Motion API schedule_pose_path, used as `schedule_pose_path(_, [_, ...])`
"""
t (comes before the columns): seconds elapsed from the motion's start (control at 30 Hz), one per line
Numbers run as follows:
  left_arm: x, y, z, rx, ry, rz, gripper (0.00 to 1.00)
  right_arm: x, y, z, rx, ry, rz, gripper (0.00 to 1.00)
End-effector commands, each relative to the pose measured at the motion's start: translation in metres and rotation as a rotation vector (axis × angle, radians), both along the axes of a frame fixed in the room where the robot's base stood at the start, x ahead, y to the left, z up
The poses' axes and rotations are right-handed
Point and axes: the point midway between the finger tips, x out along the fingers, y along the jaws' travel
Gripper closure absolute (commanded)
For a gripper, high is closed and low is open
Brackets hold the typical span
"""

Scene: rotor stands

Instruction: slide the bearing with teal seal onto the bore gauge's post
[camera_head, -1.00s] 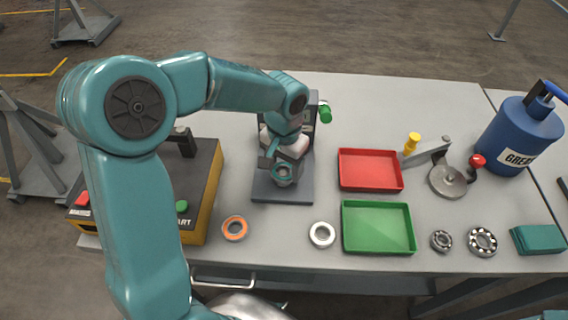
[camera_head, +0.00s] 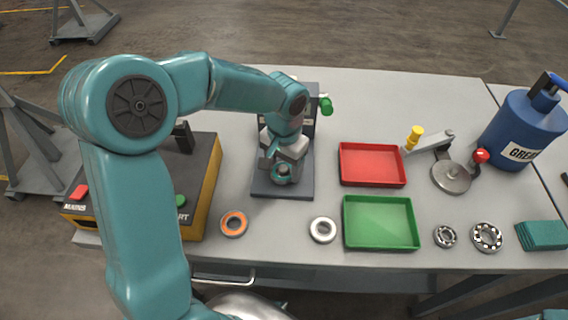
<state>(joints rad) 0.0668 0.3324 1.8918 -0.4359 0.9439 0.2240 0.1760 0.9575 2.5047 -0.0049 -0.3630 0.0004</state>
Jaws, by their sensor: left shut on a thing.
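My left gripper (camera_head: 276,164) is shut on the bearing with teal seal (camera_head: 282,176). It holds the bearing over the base of the bore gauge (camera_head: 263,186), a dark grey stand with a green knob (camera_head: 326,105) at its upper right. The gripper and bearing hide the gauge's post, so I cannot tell whether the bearing is around it or above it. My arm covers much of the gauge's upright. My right gripper is not in view.
An orange-sealed bearing (camera_head: 234,223) and a white-sealed bearing (camera_head: 323,229) lie in front. A red tray (camera_head: 372,182) and a green tray (camera_head: 381,246) stand to the right. A black and yellow box (camera_head: 207,185) stands left. The table behind the red tray is clear.

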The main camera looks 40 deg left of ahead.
Motion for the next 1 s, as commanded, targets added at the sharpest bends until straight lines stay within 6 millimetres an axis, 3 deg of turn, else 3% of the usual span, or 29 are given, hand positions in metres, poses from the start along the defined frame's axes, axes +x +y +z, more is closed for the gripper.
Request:
schedule_pose_path(0.17, [0.0001, 0.0, 0.0005, 0.0, 0.0, 0.0, 0.62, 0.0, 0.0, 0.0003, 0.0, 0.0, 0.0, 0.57])
schedule_pose_path(0.2, [0.0001, 0.0, 0.0005, 0.0, 0.0, 0.0, 0.32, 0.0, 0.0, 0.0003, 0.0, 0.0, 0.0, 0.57])
schedule_pose_path(0.3, [0.0001, 0.0, 0.0005, 0.0, 0.0, 0.0, 0.06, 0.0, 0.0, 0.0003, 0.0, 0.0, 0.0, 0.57])
schedule_pose_path(0.5, [0.0, -0.0001, 0.0004, 0.0, 0.0, 0.0, 0.06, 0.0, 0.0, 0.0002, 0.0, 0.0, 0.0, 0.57])
schedule_pose_path(0.53, [-0.0001, -0.0001, 0.0001, 0.0, 0.001, 0.0, 0.0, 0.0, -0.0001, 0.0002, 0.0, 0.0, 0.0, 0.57])
schedule_pose_path(1.0, [-0.0001, -0.0001, 0.0002, 0.0, 0.0, 0.0, 0.0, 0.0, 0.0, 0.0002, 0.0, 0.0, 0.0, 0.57])
